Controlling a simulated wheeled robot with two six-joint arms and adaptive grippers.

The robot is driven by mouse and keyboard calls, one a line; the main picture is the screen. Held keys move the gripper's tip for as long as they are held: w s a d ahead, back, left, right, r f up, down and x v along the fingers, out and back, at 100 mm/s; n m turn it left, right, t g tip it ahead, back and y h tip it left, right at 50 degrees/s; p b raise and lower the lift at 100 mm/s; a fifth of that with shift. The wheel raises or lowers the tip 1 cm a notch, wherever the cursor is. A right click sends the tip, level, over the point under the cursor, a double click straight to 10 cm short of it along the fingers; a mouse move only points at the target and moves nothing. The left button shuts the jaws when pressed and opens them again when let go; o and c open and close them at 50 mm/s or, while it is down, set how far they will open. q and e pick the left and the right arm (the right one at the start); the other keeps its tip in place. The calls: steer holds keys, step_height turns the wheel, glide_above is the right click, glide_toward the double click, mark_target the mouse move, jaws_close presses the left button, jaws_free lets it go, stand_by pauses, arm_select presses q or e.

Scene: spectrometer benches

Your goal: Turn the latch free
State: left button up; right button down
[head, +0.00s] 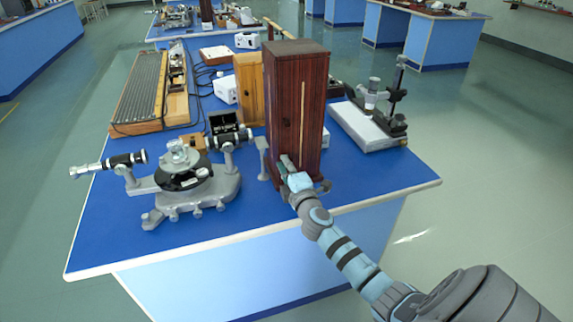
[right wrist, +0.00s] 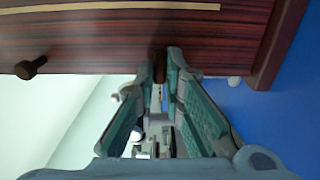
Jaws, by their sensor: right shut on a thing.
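The tall dark-red wooden case (head: 291,100) stands on the blue bench and also fills the top of the right wrist view (right wrist: 110,45). The latch (right wrist: 160,66) is a small dark-brown piece at the case's edge. My right gripper (head: 287,165) reaches the lower front of the case. In the right wrist view my right gripper (right wrist: 160,70) has its fingertips closed on both sides of the latch. The head view does not show the latch clearly, as the gripper covers that spot. My left gripper is in neither view.
A dark knob (right wrist: 32,68) sticks out from the case, apart from my fingers. A grey spectrometer (head: 185,175) stands left of the case. A microscope-like instrument on a pale base (head: 365,127) stands to the right. The bench's front right corner is clear.

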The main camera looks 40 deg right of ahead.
stand_by(0.3)
steer(key=c, duration=1.7)
jaws_free()
steer(key=v, duration=1.2)
steer(key=shift+a, duration=0.1)
